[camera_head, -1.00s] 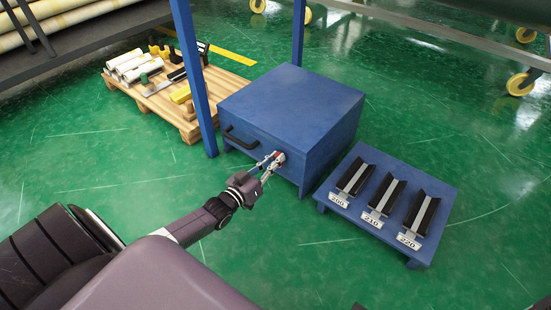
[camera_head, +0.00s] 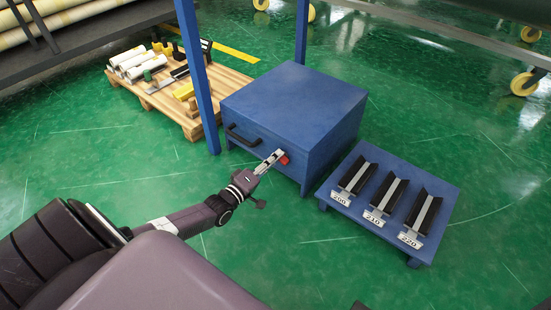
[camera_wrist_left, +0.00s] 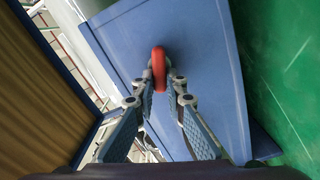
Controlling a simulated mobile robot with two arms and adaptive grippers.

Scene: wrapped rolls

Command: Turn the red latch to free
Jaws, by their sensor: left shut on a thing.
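The red latch (camera_head: 284,160) is on the front face of the blue cabinet (camera_head: 300,95), to the right of its black drawer handle (camera_head: 243,138). My left gripper (camera_head: 277,158) reaches it from the front left and is shut on it. In the left wrist view the latch (camera_wrist_left: 158,68) is a red, rounded piece between the two fingertips (camera_wrist_left: 162,88), its long side running nearly up and down the picture. The fingers hide part of the latch in the head view. My right gripper is not in view.
A low blue stand (camera_head: 431,249) with several black V-shaped holders is right of the cabinet. A wooden pallet (camera_head: 162,97) with white rolls and tools is behind left. A blue post (camera_head: 197,80) stands by the cabinet's left side. Green floor in front is clear.

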